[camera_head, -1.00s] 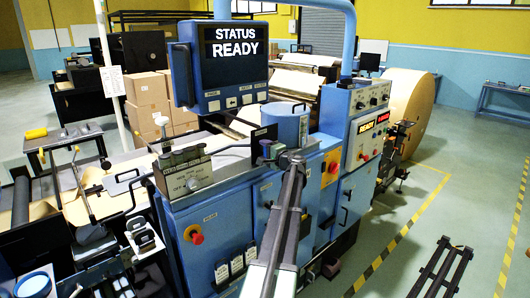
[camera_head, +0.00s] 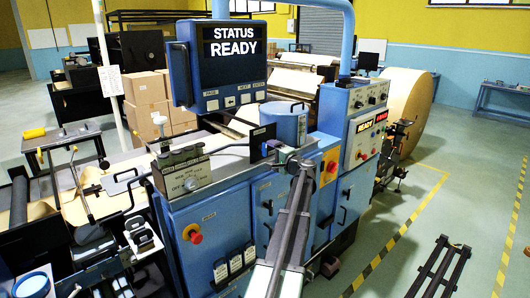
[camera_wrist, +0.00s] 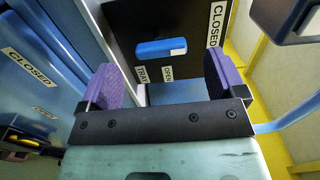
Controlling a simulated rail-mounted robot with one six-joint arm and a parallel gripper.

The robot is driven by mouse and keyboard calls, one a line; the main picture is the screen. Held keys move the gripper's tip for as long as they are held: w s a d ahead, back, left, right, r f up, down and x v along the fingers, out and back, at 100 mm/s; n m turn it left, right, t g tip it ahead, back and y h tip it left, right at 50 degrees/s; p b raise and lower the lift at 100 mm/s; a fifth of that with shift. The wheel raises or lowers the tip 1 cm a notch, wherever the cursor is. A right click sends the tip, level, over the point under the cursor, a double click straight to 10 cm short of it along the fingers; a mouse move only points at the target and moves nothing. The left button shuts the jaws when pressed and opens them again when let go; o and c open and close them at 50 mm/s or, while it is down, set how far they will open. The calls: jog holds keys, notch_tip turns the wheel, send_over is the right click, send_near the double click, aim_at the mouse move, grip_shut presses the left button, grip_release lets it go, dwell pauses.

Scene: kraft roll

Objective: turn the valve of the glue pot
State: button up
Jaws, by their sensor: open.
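The glue pot (camera_head: 287,124) is a blue cylinder with a dark handle on its lid, on top of the blue machine in the head view. A small black plate (camera_head: 262,143) stands at its left front. In the wrist view, a short blue bar (camera_wrist: 161,48), which looks like the valve handle, lies across a black plate (camera_wrist: 190,20) lettered CLOSED, with smaller labels below. My gripper (camera_wrist: 164,80) is open, its purple pads wide apart. The bar appears beyond the pads, between them in the picture; no contact shows.
The status screen (camera_head: 234,66) reads READY and stands above left of the pot. A control panel (camera_head: 366,128) with buttons is close on the right. A grey lever box (camera_head: 185,172) is at the left. Open floor (camera_head: 400,230) lies to the right.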

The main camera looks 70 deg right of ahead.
jog(key=v, duration=0.5)
jog(key=shift+s+a, duration=0.15)
jog(key=shift+s, duration=0.1)
jog(key=w+a+f+n+g+y+b, duration=0.1)
jog(key=w+a+f+n+g+y, duration=0.35)
jog(key=a, duration=0.65)
jog(key=w+a+f+n+g+y, duration=0.25)
jog(key=w+a+f, duration=0.35)
jog(key=w+a, duration=0.3)
jog(key=w+a+f+n+g+y+b, duration=0.15)
jog(key=w+a+f+n+y, duration=0.3)
jog(key=a, duration=0.75)
jog(key=w+a+f+n+g+h+b, duration=0.1)
jog(key=a+n, duration=0.3)
jog(key=a, duration=1.1)
jog(key=w+a+f+n+g+b, duration=0.1)
jog(key=w+a+f+n+g, duration=0.3)
jog(key=a, duration=1.1)
jog(key=w+a+f+n+g+h+b, duration=0.1)
jog(key=a+n, duration=0.3)
jog(key=a, duration=1.1)
jog(key=shift+w+f+g+h, duration=0.35)
jog(key=shift+w+f+g, duration=0.3)
jog(key=shift+w+f, duration=0.15)
